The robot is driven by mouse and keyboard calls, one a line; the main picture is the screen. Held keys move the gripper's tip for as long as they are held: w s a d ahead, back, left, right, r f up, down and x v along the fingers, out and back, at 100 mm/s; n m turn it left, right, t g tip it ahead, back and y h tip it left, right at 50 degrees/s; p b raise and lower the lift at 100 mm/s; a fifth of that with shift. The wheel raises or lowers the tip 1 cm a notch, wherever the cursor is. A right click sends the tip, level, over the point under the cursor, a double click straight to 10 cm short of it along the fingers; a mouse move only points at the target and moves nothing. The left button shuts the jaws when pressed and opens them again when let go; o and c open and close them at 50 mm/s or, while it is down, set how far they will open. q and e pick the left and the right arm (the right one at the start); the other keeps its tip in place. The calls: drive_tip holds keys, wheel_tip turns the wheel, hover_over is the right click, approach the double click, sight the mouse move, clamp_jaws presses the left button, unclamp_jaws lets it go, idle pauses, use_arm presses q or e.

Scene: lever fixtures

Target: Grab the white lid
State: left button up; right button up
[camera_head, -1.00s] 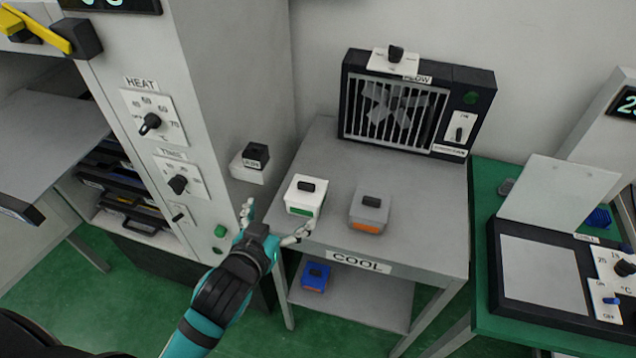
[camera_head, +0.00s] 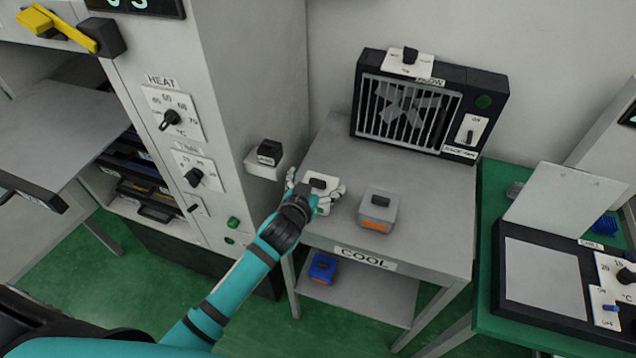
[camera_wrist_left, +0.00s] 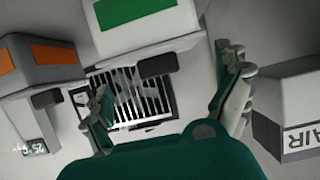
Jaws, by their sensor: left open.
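The white lid (camera_head: 327,182) with a black knob sits on a box with a green label at the front left of the grey COOL table (camera_head: 345,150). In the left wrist view the white lid (camera_wrist_left: 135,57) and its knob are just beyond my fingers. My left gripper (camera_head: 315,187) is open, its fingers spread to the left and right of the lid in the head view. I cannot tell whether they touch it. The hand hides the front of the box. My left gripper also shows in the wrist view (camera_wrist_left: 170,88). My right gripper is not in view.
A grey box (camera_head: 378,205) with an orange label stands close on the right. A fan unit (camera_head: 420,105) is at the table's back. A black-topped block (camera_head: 268,155) juts from the cabinet on the left. A blue box (camera_head: 322,267) sits on the lower shelf.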

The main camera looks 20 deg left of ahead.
use_arm(q)
drive_tip(key=shift+w+f, duration=0.25)
drive_tip(key=shift+w, duration=0.15)
drive_tip(key=shift+c, duration=1)
drive_tip(key=c, duration=1.3)
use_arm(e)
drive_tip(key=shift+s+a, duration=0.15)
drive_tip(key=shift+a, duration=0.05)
use_arm(q)
drive_tip(key=shift+r, duration=0.15)
